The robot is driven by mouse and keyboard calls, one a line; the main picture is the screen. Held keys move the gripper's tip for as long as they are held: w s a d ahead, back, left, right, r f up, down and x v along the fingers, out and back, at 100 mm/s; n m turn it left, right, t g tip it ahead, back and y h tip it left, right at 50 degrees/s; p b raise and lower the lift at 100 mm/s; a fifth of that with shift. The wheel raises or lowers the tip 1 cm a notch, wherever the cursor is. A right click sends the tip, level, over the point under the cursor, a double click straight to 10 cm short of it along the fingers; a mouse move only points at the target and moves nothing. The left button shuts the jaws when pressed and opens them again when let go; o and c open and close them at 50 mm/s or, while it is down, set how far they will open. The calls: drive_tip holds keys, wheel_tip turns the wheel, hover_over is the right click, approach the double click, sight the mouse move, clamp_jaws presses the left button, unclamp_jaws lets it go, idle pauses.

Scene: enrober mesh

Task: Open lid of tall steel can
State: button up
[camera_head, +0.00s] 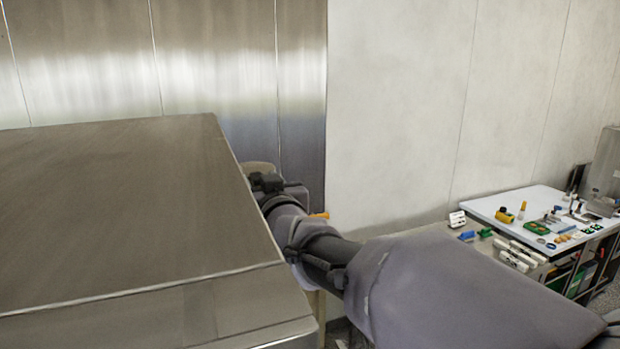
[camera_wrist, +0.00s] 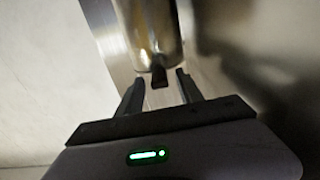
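A shiny steel cylinder (camera_wrist: 150,28), which looks like the tall steel can, shows at the top middle of the wrist view, cut off by the frame edge. A small dark tab (camera_wrist: 159,78) sticks out from its near end. My gripper (camera_wrist: 159,76) is open, its two dark fingers on either side of the tab. I cannot tell whether they touch it. In the head view my arm reaches in beside the large steel housing, and the fingers and the can are hidden there.
A large steel housing (camera_head: 120,210) fills the left of the head view, close beside my arm. A pale wall (camera_head: 400,100) stands behind. At right, a white-topped table (camera_head: 515,205) holds several small tools and parts. A small orange item (camera_head: 320,215) shows behind my arm.

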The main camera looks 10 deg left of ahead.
clamp_jaws()
drive_tip(key=shift+r, duration=0.1)
idle(1.2)
